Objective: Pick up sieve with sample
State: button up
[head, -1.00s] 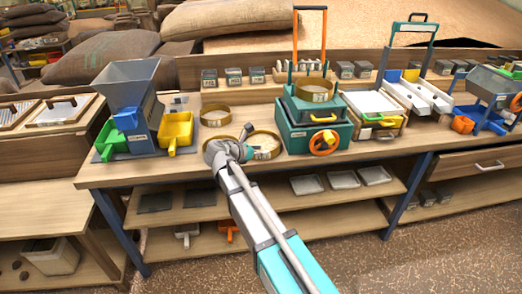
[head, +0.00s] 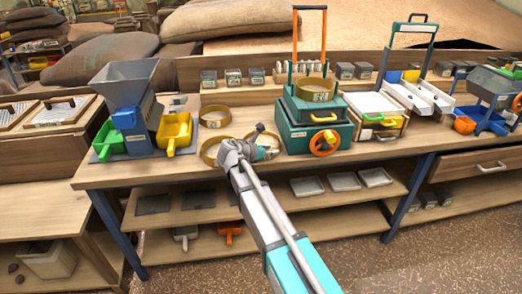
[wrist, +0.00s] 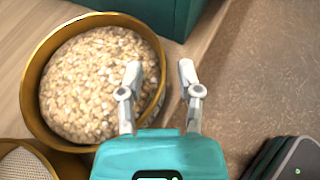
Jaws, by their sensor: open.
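The sieve with sample, a brass ring filled with pale flakes or grains (wrist: 95,85), fills the left of the wrist view. In the head view its rim (head: 268,134) shows at the bench front, partly hidden by my arm. My gripper (wrist: 160,68) is open and empty at the sieve's right wall. In the picture, the left finger overlaps the sample and the right finger is outside the rim. I cannot tell how far above the rim the fingers are.
An empty sieve (wrist: 22,162) sits close to the sample's left; another sieve (head: 215,116) lies behind. The green machine (head: 316,128) with an orange wheel stands just right. A hopper mill (head: 124,100) with yellow and green scoops is at left. The bench's front edge is near.

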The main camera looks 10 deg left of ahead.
jog(key=shift+w+d+f, duration=0.2)
jog(key=shift+w+d, duration=0.15)
jog(key=shift+w, duration=0.05)
grip_shut()
dwell(0.4)
